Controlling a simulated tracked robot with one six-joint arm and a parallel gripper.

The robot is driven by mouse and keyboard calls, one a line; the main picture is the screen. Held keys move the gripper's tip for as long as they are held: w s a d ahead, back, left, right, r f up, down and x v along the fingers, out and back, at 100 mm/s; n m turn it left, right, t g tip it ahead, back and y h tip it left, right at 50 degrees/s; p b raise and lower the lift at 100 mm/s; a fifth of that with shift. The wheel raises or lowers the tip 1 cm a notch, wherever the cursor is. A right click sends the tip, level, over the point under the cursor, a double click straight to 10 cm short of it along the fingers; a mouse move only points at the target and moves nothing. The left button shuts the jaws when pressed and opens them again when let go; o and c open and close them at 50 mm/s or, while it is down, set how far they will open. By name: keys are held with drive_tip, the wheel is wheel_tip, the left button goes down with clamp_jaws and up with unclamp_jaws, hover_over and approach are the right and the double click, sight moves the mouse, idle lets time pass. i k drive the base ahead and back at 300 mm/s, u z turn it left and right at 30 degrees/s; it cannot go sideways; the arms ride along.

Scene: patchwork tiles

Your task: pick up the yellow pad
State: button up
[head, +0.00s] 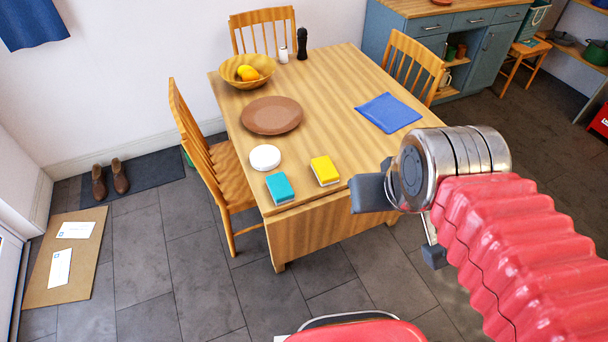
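The yellow pad (324,169) is a small block with a pale underside. It lies flat near the front edge of the wooden table (335,96). My gripper (402,225) is to the right of the pad, near the table's front right corner and apart from the pad. One dark finger shows at the left of the wrist and another lower down, with a wide gap between them. Nothing shows between the fingers. Part of the gripper is hidden behind my metal wrist.
A teal pad (280,187) and a white round object (265,157) are left of the yellow pad. A brown plate (271,115), a bowl (247,72) with yellow fruit and a blue cloth (388,113) lie farther back. Chairs (207,160) flank the table.

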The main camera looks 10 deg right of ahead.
sight(327, 174)
drive_tip(key=u, duration=0.95)
drive_tip(key=i, duration=1)
drive_tip(key=u, duration=0.05)
